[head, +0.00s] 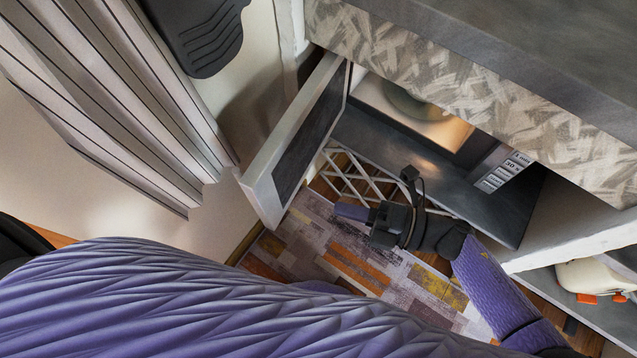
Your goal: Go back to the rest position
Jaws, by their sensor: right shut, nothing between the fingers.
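My right arm comes in from the lower right. My right gripper (352,212) is shut and empty, pointing left. It hangs over the patchwork rug, in front of the counter niche and to the right of the lower end of an open door. No contact between the gripper and the door shows. My left gripper is not in view. A large purple ribbed part of my own body fills the bottom of the head view and hides what lies under it.
The open white-framed door (262,187) juts out left of the gripper. A microwave (497,172) sits in the niche under the grey counter (520,45). A white lattice (350,178) is behind the gripper. A white appliance (590,275) is at right; a striped panel (115,80) at left.

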